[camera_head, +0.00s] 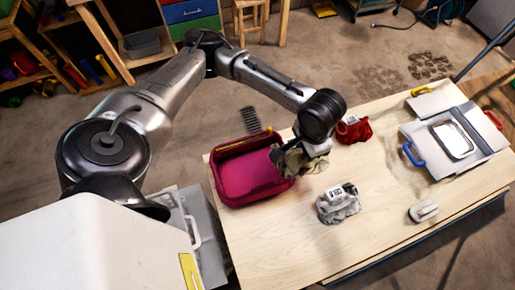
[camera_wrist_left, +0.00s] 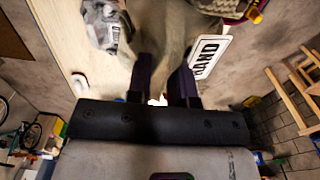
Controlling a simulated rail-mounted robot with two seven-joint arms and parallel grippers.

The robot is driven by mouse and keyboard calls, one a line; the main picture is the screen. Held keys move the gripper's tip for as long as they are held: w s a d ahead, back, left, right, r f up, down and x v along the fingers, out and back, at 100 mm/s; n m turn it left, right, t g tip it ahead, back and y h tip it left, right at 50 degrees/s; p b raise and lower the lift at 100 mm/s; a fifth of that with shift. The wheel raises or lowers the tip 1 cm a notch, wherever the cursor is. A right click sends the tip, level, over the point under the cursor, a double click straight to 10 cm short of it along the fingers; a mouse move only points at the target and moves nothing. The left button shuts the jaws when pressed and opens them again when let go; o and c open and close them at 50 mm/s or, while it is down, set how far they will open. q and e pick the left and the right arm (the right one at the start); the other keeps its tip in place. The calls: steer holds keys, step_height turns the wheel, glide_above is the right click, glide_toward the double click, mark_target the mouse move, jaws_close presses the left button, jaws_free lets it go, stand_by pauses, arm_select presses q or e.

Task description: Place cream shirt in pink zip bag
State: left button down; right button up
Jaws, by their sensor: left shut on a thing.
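My left gripper (camera_head: 308,150) is shut on the cream shirt (camera_head: 293,162), a crumpled cream-khaki cloth. The shirt hangs below the fingers and overlaps the right rim of the pink zip bag (camera_head: 240,185) in the head view. Whether it touches the bag is unclear. The bag lies open on the table's left end. In the left wrist view the shirt (camera_wrist_left: 165,28) fills the space between the dark fingers (camera_wrist_left: 165,68), with a white printed tag (camera_wrist_left: 208,57) beside the right finger. My right gripper is not in view.
The wooden table (camera_head: 285,235) also holds a red cloth (camera_head: 355,130), a grey cloth (camera_head: 338,205) with a white tag, and a small white item (camera_head: 423,211). Grey boards with coloured handles (camera_head: 413,155) lie at the right. The front middle is clear.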

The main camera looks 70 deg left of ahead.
arm_select(q)
steer(key=p, duration=0.1)
glide_toward(255, 169)
step_height(255, 169, down, 12)
steer(key=shift+s+r+b, duration=0.1)
steer(key=shift+b, duration=1.05)
steer(key=c, duration=1.4)
jaws_free()
steer(key=o, duration=0.4)
step_height(255, 169, up, 12)
steer(key=shift+a+r+p, duration=0.1)
steer(key=shift+p, duration=0.7)
